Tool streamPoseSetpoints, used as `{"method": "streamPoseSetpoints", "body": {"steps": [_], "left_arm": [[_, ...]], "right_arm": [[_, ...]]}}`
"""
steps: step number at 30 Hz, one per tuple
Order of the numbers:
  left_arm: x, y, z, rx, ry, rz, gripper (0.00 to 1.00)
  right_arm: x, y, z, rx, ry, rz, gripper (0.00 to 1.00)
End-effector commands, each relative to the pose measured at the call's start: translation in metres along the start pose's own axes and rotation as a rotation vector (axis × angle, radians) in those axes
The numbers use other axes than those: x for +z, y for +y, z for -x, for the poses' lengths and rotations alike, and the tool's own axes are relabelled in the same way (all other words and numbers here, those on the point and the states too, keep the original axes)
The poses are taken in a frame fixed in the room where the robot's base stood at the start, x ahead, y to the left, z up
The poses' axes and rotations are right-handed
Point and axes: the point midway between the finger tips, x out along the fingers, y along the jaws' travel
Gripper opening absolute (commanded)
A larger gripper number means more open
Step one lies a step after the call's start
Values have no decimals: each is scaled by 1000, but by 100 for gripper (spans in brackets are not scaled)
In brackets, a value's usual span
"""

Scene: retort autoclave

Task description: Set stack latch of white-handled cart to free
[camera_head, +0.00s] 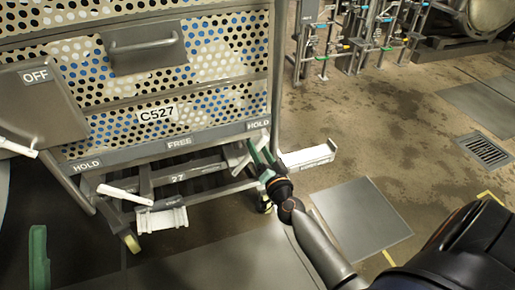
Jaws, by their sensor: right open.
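The cart (150,85) has perforated panels and a plate reading C527. Its lower rail (215,136) is marked HOLD at left, FREE in the middle and HOLD at right. A pale lever end (238,160) shows below the right HOLD mark; I cannot tell for sure that it is the latch. A white handle (125,194) sticks out low at the left, below the rail. My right gripper (261,155) is open, its green fingers beside the pale lever end; contact is unclear. A green finger of my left gripper (39,257) shows at the lower left.
A grey plate marked OFF (37,76), with a white-tipped lever (18,147), stands at the left. A white bracket (307,156) juts out right of my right gripper. Pipes and valves (355,35) stand behind. Open floor with a drain grate (486,150) lies to the right.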

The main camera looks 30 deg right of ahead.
Motion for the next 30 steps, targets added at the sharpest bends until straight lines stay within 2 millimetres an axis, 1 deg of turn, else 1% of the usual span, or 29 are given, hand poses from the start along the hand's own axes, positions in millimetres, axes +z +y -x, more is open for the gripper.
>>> {"method": "streamPoseSetpoints", "body": {"steps": [1, 6, 15, 17, 30], "left_arm": [[1, 1, 1, 0, -1, -1, 60], [2, 1, 2, 2, -2, -3, 60], [3, 2, 2, 2, -4, -2, 60], [3, 2, 2, 2, -4, -2, 60], [3, 2, 2, 1, -4, 0, 60]], "right_arm": [[0, 0, -6, 0, 1, -1, 60], [0, 0, -17, 0, 0, 0, 60], [0, 0, -18, 0, -1, 0, 60], [0, 0, -18, 0, -1, 0, 54], [0, 0, -18, 0, -1, 0, 5]]}}
